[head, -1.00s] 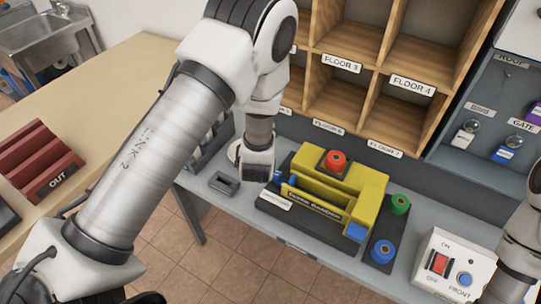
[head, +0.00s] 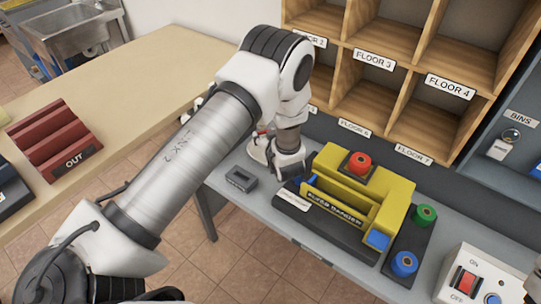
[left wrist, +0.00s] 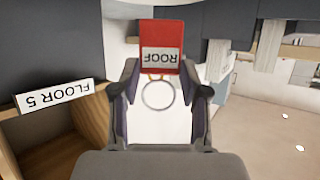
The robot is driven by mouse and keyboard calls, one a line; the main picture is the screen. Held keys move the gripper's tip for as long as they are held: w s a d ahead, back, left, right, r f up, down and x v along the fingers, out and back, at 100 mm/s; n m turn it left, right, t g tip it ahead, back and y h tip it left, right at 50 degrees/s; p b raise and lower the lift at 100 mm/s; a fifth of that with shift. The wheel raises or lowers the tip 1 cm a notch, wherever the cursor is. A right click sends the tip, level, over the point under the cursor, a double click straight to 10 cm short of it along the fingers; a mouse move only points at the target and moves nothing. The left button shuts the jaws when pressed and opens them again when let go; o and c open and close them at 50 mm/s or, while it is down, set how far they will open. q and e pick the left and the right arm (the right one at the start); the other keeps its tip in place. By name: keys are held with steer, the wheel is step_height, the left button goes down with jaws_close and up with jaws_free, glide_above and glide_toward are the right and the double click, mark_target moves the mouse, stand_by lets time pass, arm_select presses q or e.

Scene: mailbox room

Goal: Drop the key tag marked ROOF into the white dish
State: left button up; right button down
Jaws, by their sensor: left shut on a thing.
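The red key tag marked ROOF (left wrist: 161,60) shows upside down in the left wrist view, with its metal ring (left wrist: 157,96) between my fingers. My left gripper (left wrist: 160,75) is shut on this tag. In the head view, my left gripper (head: 289,165) is over the grey bench, and a small red piece, likely the tag, shows to its left. The white dish (head: 257,151) is just left of the gripper, partly hidden by it. I cannot tell whether the tag is directly over the dish.
A yellow machine (head: 355,190) with red, green and blue knobs stands right of the gripper. A small dark grey block (head: 241,179) lies in front of the dish. Wooden pigeonholes (head: 375,100) rise behind. A switch box (head: 475,280) stands at lower right.

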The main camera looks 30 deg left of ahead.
arm_select(q)
steer(key=o, duration=1)
steer(key=v, duration=1.2)
